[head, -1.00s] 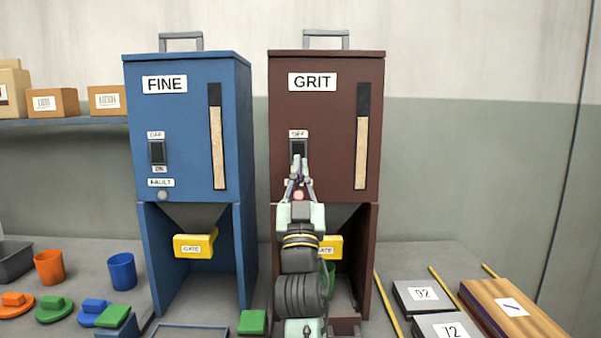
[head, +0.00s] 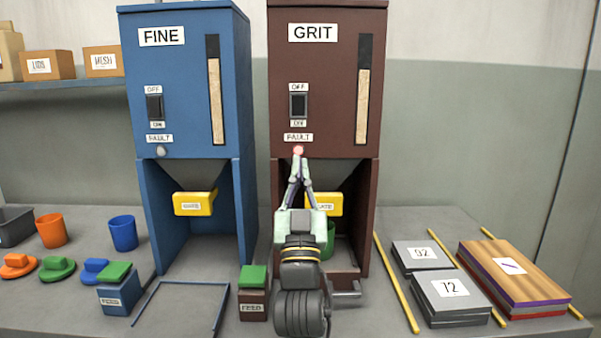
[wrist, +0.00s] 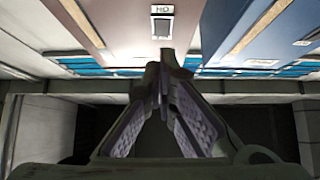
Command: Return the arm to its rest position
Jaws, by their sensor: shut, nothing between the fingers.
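My gripper (head: 298,160) is shut and empty, its fingertips together, in front of the brown GRIT hopper (head: 335,110) in the head view. The tips overlap the spot just below the FAULT label, beside a lit red fault lamp (head: 298,150). I cannot tell whether they touch the hopper. The GRIT switch (head: 299,105) is above the tips, between its OFF and ON labels. In the wrist view the closed fingers (wrist: 165,75) point toward the hopper front, with the switch (wrist: 162,27) beyond them.
The blue FINE hopper (head: 190,100) stands to the left, its fault lamp (head: 161,151) unlit. Yellow gates (head: 194,203) sit under the hoppers. A FEED box (head: 253,300) with a green top stands left of my arm. Plates (head: 450,298), boards (head: 515,270) and yellow rods lie at right.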

